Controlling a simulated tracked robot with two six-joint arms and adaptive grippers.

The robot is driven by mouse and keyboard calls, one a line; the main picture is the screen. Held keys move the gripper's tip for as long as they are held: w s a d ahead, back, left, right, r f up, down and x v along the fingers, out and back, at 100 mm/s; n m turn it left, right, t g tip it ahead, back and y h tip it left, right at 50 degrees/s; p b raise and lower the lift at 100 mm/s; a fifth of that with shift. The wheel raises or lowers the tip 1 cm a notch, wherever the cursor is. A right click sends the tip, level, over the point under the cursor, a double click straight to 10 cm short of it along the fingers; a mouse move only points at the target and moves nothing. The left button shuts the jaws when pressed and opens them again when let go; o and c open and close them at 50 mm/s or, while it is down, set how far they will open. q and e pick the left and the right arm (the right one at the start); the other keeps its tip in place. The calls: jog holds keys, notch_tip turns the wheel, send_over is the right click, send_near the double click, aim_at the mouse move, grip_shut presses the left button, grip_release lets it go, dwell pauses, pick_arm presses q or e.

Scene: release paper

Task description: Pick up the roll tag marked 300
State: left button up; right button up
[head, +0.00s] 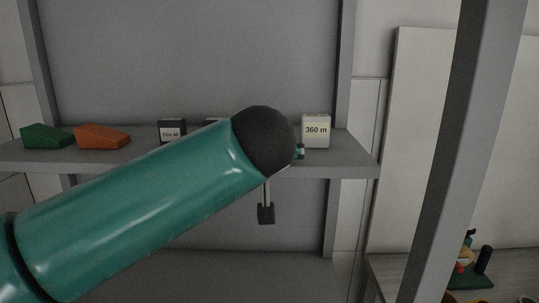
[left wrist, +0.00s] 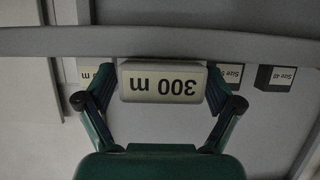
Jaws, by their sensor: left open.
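The white roll tag marked 300 m (left wrist: 163,82) appears upside down in the left wrist view, centred between the fingers of my left gripper (left wrist: 155,95). The fingers are open, one on each side of the tag; I cannot tell whether they touch it. In the head view my left arm crosses in front of the shelf and hides this tag and most of the gripper. A similar white tag marked 360 m (head: 316,131) stands on the shelf to the right of the arm's end. Its edge also shows behind a finger in the left wrist view (left wrist: 88,73). My right gripper is in neither view.
The grey shelf (head: 345,160) also holds a green wedge (head: 46,137), an orange wedge (head: 102,137) and a dark size box (head: 172,131). Another dark box (head: 214,122) is partly hidden by my arm. A grey upright post (head: 455,160) stands at right.

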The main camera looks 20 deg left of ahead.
pick_arm(q)
jog(key=c, duration=1.2)
jog(key=shift+r, duration=0.15)
jog(key=shift+c, duration=0.2)
